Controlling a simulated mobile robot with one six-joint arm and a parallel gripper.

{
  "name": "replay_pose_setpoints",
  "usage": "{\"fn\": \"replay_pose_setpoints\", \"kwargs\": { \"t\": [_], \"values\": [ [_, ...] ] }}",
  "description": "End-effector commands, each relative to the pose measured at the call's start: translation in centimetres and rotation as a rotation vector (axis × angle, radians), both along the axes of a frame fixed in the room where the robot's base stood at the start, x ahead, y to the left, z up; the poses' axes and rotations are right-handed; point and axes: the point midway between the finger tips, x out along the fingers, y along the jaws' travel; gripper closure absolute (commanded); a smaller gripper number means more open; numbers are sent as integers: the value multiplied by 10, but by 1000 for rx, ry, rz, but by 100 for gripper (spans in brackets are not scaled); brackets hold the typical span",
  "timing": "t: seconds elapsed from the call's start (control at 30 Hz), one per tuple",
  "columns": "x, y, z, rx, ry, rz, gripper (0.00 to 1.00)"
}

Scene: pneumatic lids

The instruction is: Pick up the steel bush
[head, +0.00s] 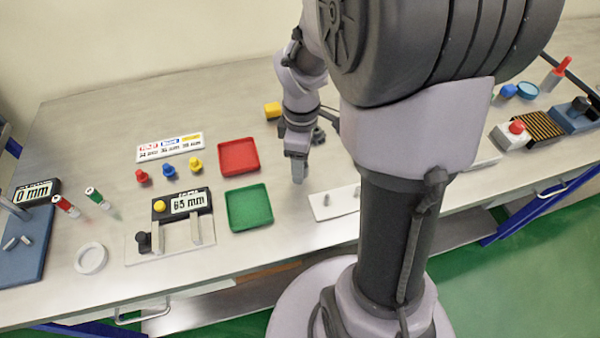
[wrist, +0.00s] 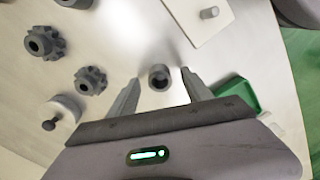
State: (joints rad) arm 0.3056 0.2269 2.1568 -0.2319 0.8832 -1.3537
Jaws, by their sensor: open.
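The steel bush (wrist: 159,78), a short grey cylinder with a dark hole, stands on the bench in the wrist view. My gripper (wrist: 160,75) is open, with one finger to the left of the bush and one to the right. There are gaps between the bush and both fingers. In the head view my gripper (head: 298,168) points down over the bench to the right of the red and green trays. I cannot make out the bush there. How high the fingertips are above the bench is hard to tell.
Grey gears (wrist: 90,80) and a white cylinder with a dark knob (wrist: 64,113) lie left of the bush. A white plate with a peg (wrist: 208,14) lies to the upper right. The green tray (head: 268,207) and red tray (head: 257,156) are nearby.

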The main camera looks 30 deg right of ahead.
Motion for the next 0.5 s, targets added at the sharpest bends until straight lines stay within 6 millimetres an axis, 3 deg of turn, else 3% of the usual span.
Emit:
{"fn": "replay_pose_setpoints", "kwargs": {
  "t": [0.03, 0.07, 0.27, 0.5],
  "values": [
    [0, 0, -16, 0, 1, 1, 42],
    [0, 0, -18, 0, 1, 0, 42],
    [0, 0, -16, -1, -1, 0, 42],
    [0, 0, -16, 0, 0, 0, 89]
  ]
}}
